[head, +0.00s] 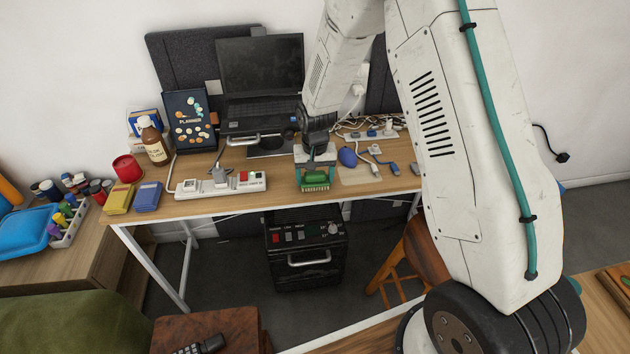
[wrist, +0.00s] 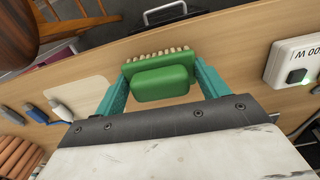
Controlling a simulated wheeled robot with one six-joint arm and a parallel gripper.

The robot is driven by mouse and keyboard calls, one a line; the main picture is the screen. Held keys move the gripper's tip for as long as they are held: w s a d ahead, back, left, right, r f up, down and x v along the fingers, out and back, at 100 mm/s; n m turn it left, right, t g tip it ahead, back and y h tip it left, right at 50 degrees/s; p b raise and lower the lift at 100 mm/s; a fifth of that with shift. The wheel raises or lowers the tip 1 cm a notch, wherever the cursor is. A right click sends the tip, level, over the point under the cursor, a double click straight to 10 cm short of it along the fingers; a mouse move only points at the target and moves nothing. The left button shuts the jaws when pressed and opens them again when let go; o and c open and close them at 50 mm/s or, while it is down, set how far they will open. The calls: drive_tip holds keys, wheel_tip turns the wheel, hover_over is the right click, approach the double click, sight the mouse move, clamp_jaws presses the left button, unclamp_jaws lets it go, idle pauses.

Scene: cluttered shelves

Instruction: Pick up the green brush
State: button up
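The green brush (wrist: 162,82) has a rounded green body and a row of pale bristles along one side. In the wrist view it lies between the two teal fingers of my gripper (wrist: 161,80), one finger at each end. The fingertips are very close to the brush ends; whether they press on it I cannot tell. In the head view the brush (head: 316,178) is at the front edge of the wooden table (head: 220,203), bristles toward the edge, with my gripper (head: 316,174) over it. Whether it rests on the table or is slightly raised is unclear.
A white power strip (head: 215,188) lies left of the brush. A blue bulb-shaped item (head: 347,157) and cable plugs (head: 393,168) lie to the right. A laptop (head: 262,80) stands behind. A black box (head: 305,252) sits below the table.

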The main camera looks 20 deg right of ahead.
sight(316, 174)
drive_tip(key=shift+c, duration=1.2)
drive_tip(key=shift+r, duration=0.1)
drive_tip(key=shift+r, duration=0.7)
drive_tip(key=shift+s+r, duration=0.25)
drive_tip(key=shift+r, duration=0.85)
drive_tip(key=s+r, duration=0.1)
drive_tip(key=s, duration=1.4)
drive_tip(key=shift+s+d, duration=0.3)
drive_tip(key=shift+d, duration=0.1)
drive_tip(key=shift+r, duration=0.1)
